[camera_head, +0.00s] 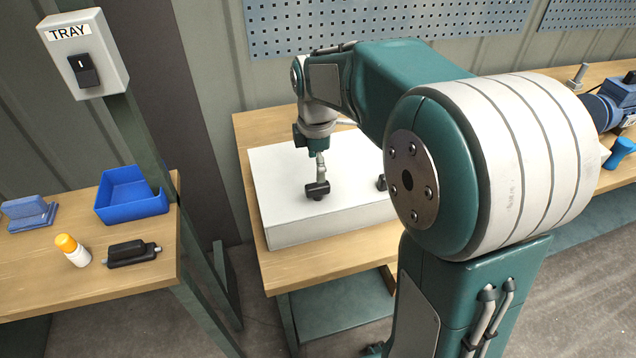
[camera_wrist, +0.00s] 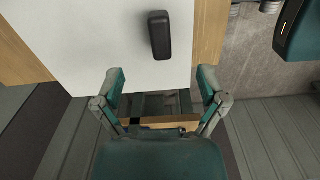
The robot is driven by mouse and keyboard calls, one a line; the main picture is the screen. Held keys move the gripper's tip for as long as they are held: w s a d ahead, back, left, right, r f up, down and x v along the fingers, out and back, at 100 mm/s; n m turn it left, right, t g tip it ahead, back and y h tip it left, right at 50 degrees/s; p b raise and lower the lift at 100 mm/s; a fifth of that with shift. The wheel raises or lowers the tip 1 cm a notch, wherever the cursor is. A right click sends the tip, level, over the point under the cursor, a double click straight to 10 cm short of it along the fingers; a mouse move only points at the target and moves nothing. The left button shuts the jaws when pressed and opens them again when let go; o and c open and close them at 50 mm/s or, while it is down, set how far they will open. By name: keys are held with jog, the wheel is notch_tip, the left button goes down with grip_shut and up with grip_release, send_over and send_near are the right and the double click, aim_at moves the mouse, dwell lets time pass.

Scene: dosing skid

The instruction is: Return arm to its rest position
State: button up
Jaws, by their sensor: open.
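My arm reaches out over a white box (camera_head: 290,222) on a wooden table. My gripper (camera_head: 320,165) points down above the box top in the head view. In the wrist view my gripper (camera_wrist: 162,74) has its two fingers spread apart, with nothing held between them. A black handle-like part (camera_wrist: 160,35) lies on the white surface, beyond the fingertips in that picture. In the head view a black part (camera_head: 317,190) shows right below the gripper; I cannot tell whether they touch. Another black part (camera_head: 382,182) is partly hidden by my arm.
On the left bench are a blue bin (camera_head: 132,197), a white bottle with an orange cap (camera_head: 72,250), a black device (camera_head: 132,253) and a blue block (camera_head: 28,212). A TRAY switch box (camera_head: 83,52) stands on a post. Blue equipment (camera_head: 612,103) sits at the right.

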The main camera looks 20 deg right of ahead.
dwell(0.4)
jog(key=shift+s+r, duration=0.25)
jog(key=shift+r, duration=0.05)
jog(key=s+r+m+t, duration=0.2)
jog(key=s+m, duration=0.6)
jog(key=s, duration=0.2)
jog(key=s+r+m+t, duration=0.2)
jog(key=s+m+t, duration=0.1)
jog(key=s+m, duration=0.6)
jog(key=shift+s+r+t, duration=0.3)
jog(key=shift+s+r, duration=0.1)
jog(key=shift+s, duration=0.35)
jog(key=shift+c, duration=0.3)
